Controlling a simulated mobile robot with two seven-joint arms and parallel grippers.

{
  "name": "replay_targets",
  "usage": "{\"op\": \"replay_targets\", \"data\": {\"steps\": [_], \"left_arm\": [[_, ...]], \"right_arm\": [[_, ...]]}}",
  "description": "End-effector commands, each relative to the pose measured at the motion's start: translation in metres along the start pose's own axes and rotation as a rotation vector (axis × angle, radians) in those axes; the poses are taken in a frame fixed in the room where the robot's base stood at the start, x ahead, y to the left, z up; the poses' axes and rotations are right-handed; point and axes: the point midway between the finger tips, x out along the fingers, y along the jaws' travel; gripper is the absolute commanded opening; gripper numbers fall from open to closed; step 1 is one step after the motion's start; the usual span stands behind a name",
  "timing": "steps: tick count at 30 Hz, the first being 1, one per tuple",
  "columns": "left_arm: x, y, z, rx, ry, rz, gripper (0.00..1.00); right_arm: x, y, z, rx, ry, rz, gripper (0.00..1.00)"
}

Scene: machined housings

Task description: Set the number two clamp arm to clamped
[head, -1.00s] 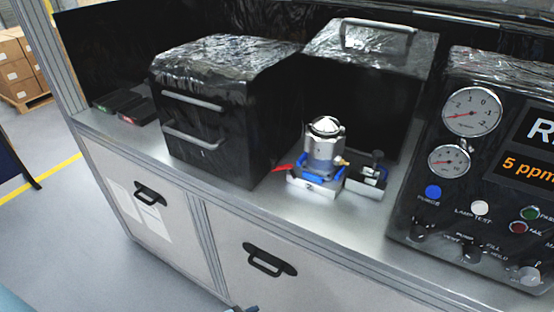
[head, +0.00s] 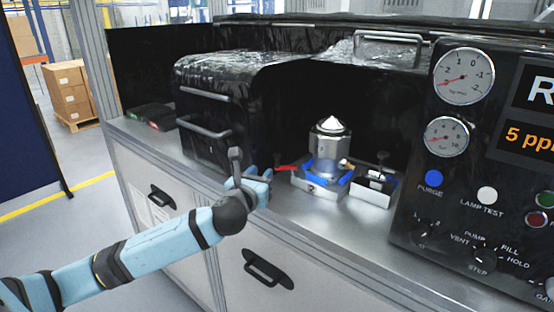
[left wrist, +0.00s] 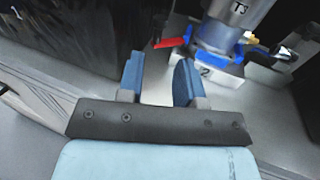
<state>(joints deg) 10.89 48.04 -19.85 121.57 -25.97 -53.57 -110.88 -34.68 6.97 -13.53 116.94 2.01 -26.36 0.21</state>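The metal housing (head: 330,143), with a shiny domed top, stands upright on a pale fixture block (head: 318,188) with blue clamp parts. In the left wrist view the housing (left wrist: 222,28) is marked T3 and the block (left wrist: 215,72) bears a "2". A red clamp arm (head: 287,167) sticks out from the fixture's left side; the red arm also shows in the left wrist view (left wrist: 169,43). My left gripper (head: 264,180) is just left of the fixture. In the left wrist view its blue fingers (left wrist: 159,80) are apart with nothing between them, short of the red arm. My right gripper is out of view.
A black box with handles (head: 215,110) stands left of the fixture, close behind my left gripper. A small block with a black fitting (head: 372,188) sits to the fixture's right. A gauge panel (head: 470,170) stands at the right. The bench front (head: 310,225) is clear.

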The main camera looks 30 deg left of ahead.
Motion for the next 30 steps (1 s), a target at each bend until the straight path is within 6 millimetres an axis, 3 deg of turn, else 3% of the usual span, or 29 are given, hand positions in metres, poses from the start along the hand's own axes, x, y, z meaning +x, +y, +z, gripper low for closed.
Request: {"op": "replay_targets", "data": {"steps": [9, 15, 21, 30], "left_arm": [[0.068, -0.001, 0.0, -0.006, 0.001, 0.0, 0.33], [0.102, -0.001, 0.0, -0.007, 0.001, 0.0, 0.33], [0.118, -0.001, -0.001, -0.005, 0.002, -0.002, 0.33], [0.121, -0.001, -0.001, -0.005, 0.002, -0.002, 0.33]], "right_arm": [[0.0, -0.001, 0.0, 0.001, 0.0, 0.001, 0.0], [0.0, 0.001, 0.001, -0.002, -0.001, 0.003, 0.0], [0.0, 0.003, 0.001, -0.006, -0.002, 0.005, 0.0], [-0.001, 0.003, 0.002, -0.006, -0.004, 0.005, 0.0]]}}
